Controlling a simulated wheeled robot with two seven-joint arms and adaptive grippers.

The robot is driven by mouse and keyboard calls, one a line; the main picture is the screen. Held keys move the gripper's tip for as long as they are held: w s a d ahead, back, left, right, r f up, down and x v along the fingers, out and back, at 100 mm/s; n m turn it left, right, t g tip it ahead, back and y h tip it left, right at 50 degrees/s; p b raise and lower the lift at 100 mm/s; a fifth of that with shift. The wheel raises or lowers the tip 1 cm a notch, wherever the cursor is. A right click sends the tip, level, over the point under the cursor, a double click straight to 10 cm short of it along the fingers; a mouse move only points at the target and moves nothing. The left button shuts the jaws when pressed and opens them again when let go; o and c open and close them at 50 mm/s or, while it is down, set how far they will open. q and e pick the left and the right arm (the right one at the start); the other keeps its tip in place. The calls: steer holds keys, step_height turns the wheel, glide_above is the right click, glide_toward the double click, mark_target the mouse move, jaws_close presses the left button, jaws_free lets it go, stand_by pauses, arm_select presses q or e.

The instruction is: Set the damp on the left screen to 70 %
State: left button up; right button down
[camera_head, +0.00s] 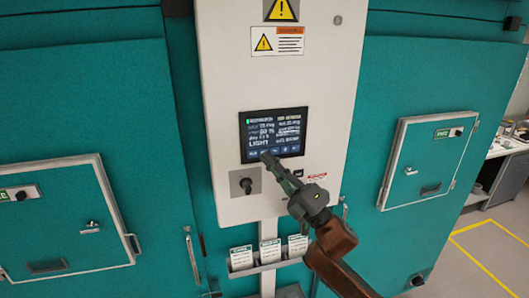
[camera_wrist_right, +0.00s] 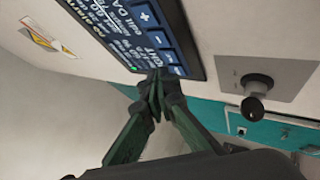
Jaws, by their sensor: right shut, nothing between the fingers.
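A dark screen (camera_head: 273,132) with white text and a row of blue buttons along its bottom edge is set in a white panel. The large word on it reads LIGHT; the smaller figures are too blurred to read surely. My right gripper (camera_head: 266,157) is shut and empty, its tips at the lower left of the screen, over the button row. In the right wrist view the closed fingertips (camera_wrist_right: 157,83) are at the end of the button row of the screen (camera_wrist_right: 125,25), past the plus and minus buttons. Whether they touch the glass I cannot tell. My left gripper is out of view.
A rack (camera_head: 268,266) with several cards hangs below. Teal chambers with hatches (camera_head: 427,160) flank the panel. Open floor lies at right.

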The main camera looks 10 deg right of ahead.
steer(key=s, duration=0.5)
steer(key=shift+p, duration=0.3)
stand_by(2.7)
